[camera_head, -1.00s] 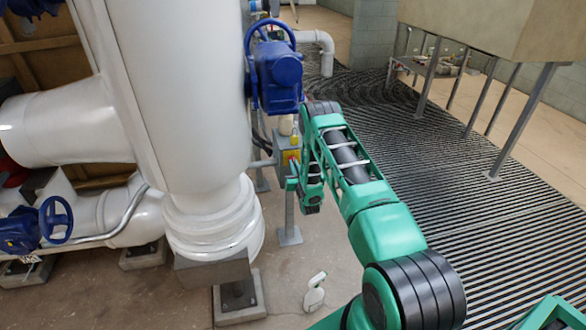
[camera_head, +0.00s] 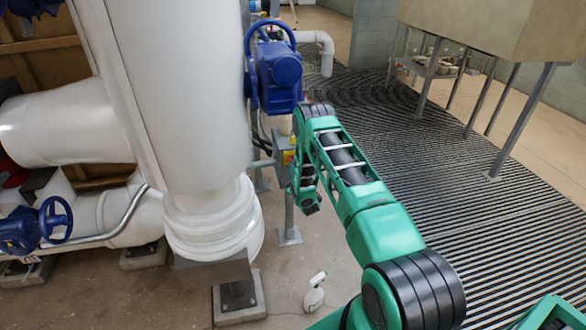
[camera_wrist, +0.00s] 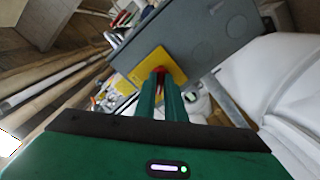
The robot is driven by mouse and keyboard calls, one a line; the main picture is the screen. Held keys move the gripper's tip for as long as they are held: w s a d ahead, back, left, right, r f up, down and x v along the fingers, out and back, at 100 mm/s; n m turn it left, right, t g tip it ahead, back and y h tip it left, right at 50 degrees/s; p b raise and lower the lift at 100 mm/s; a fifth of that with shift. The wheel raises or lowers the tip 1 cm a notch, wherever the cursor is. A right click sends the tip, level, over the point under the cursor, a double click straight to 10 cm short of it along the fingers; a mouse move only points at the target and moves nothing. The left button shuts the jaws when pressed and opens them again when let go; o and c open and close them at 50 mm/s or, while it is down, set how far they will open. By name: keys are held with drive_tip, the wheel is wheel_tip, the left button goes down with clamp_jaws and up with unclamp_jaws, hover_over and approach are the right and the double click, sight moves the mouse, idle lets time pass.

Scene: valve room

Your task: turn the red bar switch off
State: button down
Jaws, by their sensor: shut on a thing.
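The red bar switch (camera_wrist: 159,70) sits on a yellow plate (camera_wrist: 150,62) on the face of a grey box (camera_wrist: 190,35) in the wrist view. Only a small red part of it shows past my fingers. My gripper (camera_wrist: 160,82) is shut on the red bar, its two green fingers reaching to the plate. The box appears tilted in the wrist view. In the head view the yellow plate (camera_head: 289,157) shows small behind my arm, on the box at a grey post. The switch itself is mostly hidden there.
A large white pipe (camera_head: 165,90) stands left of the box. A blue valve actuator (camera_head: 277,75) is above the box. A ribbed dark mat (camera_head: 430,180) covers the floor on the right.

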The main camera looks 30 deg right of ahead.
drive_tip(key=shift+a+f+n, duration=0.15)
drive_tip(key=shift+a+n, duration=0.15)
drive_tip(key=shift+n, duration=0.1)
drive_tip(key=c, duration=1.8)
unclamp_jaws()
drive_tip(key=shift+c, duration=0.2)
drive_tip(key=shift+d, duration=0.1)
drive_tip(key=v, duration=1)
drive_tip(key=shift+s, duration=0.35)
